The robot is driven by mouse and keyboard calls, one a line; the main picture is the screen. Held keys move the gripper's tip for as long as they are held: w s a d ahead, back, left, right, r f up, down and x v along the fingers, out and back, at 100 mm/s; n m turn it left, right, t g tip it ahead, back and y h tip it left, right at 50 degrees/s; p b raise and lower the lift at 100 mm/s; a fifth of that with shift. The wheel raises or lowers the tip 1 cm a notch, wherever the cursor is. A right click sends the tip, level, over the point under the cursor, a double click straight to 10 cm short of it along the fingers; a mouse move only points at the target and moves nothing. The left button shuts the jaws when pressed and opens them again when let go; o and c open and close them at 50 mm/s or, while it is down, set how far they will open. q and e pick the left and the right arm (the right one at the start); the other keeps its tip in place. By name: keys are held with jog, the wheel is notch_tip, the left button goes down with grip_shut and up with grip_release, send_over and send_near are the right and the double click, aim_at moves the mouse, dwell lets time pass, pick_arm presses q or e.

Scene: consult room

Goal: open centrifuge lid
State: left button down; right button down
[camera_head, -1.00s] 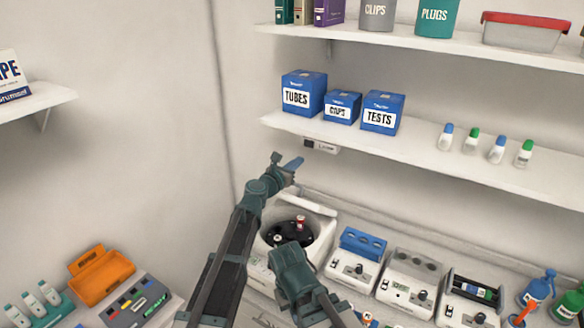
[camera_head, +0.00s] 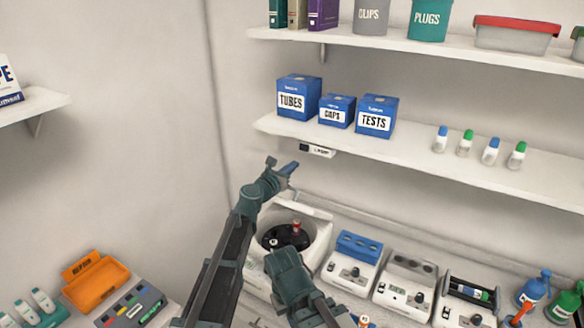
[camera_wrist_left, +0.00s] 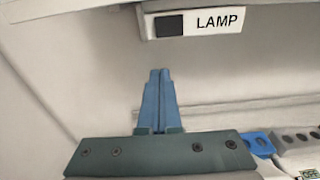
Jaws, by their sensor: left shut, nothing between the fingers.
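The centrifuge (camera_head: 312,250) is a white machine on the bench with a round dark bowl. Its bowl is uncovered, and a dark rotor (camera_head: 270,240) with a red-topped tube shows inside. A pale raised edge behind the bowl (camera_head: 303,208) looks like the lid standing open, partly hidden by my arm. My left gripper (camera_head: 291,168) is above and behind the centrifuge, near the wall. Its blue fingers are together and empty in the left wrist view (camera_wrist_left: 158,100). A teal part of an arm covers the front of the centrifuge. My right gripper's fingers do not show.
A LAMP switch box (camera_head: 317,151) hangs under the shelf (camera_head: 400,160), close above my left gripper. Small white devices (camera_head: 405,287) stand to the right of the centrifuge. An orange open case (camera_head: 95,285) is at lower left.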

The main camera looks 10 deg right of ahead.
pick_arm(q)
jog(key=s+a+r+p, duration=0.5)
jog(key=s, duration=0.2)
dwell(0.5)
